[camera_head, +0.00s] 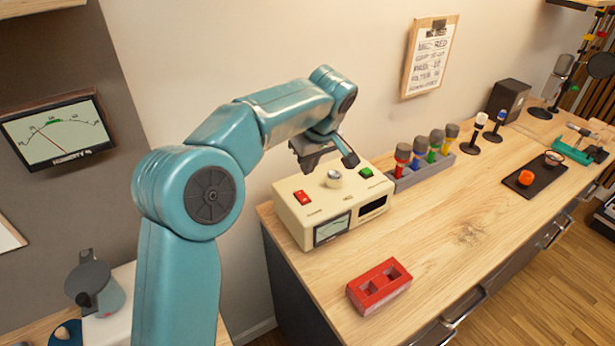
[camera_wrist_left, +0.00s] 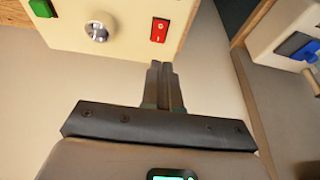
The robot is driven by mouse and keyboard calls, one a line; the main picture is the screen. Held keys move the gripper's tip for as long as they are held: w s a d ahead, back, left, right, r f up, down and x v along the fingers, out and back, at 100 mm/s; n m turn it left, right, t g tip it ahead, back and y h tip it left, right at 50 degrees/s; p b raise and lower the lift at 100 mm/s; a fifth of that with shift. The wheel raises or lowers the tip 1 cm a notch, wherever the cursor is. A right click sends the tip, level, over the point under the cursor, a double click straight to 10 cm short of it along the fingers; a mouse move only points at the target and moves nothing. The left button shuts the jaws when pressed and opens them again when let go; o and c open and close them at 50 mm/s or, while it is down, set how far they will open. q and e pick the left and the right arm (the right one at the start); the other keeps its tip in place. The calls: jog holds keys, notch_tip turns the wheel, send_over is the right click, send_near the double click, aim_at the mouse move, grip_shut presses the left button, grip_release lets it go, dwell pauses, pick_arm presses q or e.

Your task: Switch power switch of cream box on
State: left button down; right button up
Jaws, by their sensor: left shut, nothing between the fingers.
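The cream box (camera_head: 290,222) stands on the near left end of the wooden bench. Its top carries a red rocker switch (camera_head: 302,197), a silver knob (camera_head: 334,179) and a green switch (camera_head: 366,172). A meter is on its front. My left gripper (camera_head: 352,159) is above the back of the box, shut and empty. In the left wrist view the shut left gripper (camera_wrist_left: 162,66) points toward the red switch (camera_wrist_left: 159,30), with a gap between them. The knob (camera_wrist_left: 97,31) and green switch (camera_wrist_left: 41,8) are further left there. My right gripper is not in view.
A grey rack (camera_head: 432,172) with several coloured-band microphones stands right of the box. A dark mat (camera_head: 536,178) with an orange item is further right. The wall is close behind the box.

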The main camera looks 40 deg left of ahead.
aim_at(299, 192)
pick_arm(q)
jog(key=x, duration=0.3)
jog(key=p+x, duration=0.1)
jog(key=x, duration=0.2)
jog(key=p+x, duration=0.1)
jog(key=x, duration=0.2)
jog(key=shift+w+a+f, duration=0.15)
jog(key=shift+w+a, duration=0.2)
jog(key=shift+a, duration=0.1)
jog(key=shift+f, duration=0.4)
dwell(0.4)
jog(key=shift+w+f+b, duration=0.1)
jog(key=shift+f+b, duration=0.2)
jog(key=shift+b, duration=0.2)
jog(key=shift+r, duration=0.1)
